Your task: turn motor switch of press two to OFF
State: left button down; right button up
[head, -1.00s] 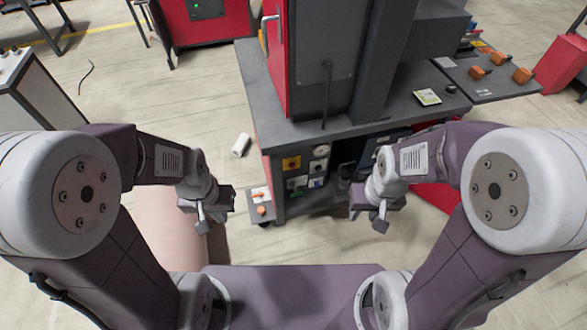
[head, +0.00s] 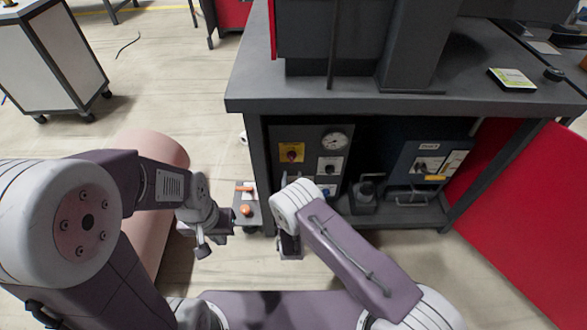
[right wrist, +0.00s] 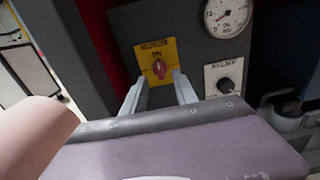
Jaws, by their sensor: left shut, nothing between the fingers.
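The motor switch is a red knob (right wrist: 159,69) on a yellow plate; in the head view the same knob (head: 291,155) sits at the upper left of the dark panel under the press table. Its handle looks roughly upright, close to small lettering that seems to read ON. My right gripper (right wrist: 158,98) is open and empty. Its two fingers point at the yellow plate, one to each side below the knob, apart from it. In the head view its fingers are mostly hidden behind its own wrist. My left gripper (head: 222,230) is shut and empty, left of the press.
A round gauge (head: 334,141) and a black relief knob (head: 330,167) are right of the switch. The table edge (head: 400,104) overhangs the panel. A small box with an orange button (head: 246,209) stands near my left gripper. A red panel (head: 530,220) stands at right.

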aim_at(292, 158)
jog(key=w+b, duration=0.4)
jog(key=w, duration=0.4)
jog(key=shift+a+f, duration=0.1)
jog(key=shift+f, duration=0.05)
jog(key=shift+w+b, duration=0.3)
jog(key=shift+w, duration=0.2)
grip_shut()
